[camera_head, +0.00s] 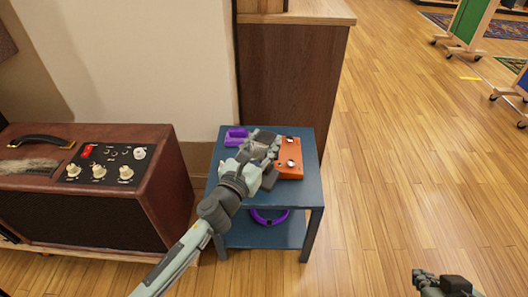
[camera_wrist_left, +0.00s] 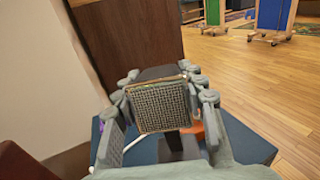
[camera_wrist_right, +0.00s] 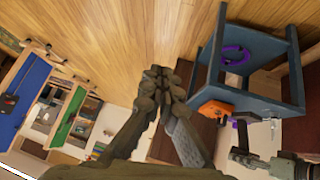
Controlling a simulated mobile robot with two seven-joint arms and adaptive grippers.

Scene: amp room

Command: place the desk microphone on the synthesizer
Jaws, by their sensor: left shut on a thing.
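The desk microphone (camera_wrist_left: 160,106) has a square mesh head and sits between the fingers of my left gripper (camera_head: 264,148), which is shut on it. In the head view the gripper and microphone are over the blue side table (camera_head: 229,184), and the microphone is hard to make out from the gripper. An orange box with round knobs (camera_head: 291,158) lies on the table just right of the gripper; I cannot tell for sure whether it is the synthesizer. My right gripper (camera_wrist_right: 164,74) has its fingertips together, empty, and shows at the bottom right of the head view (camera_head: 440,280).
A purple object (camera_head: 236,137) is on the table's back left, and a purple ring (camera_head: 270,217) lies on its lower shelf. A brown amplifier (camera_head: 95,220) stands to the left. A wooden cabinet (camera_head: 290,85) is behind. The floor (camera_head: 410,170) to the right is clear.

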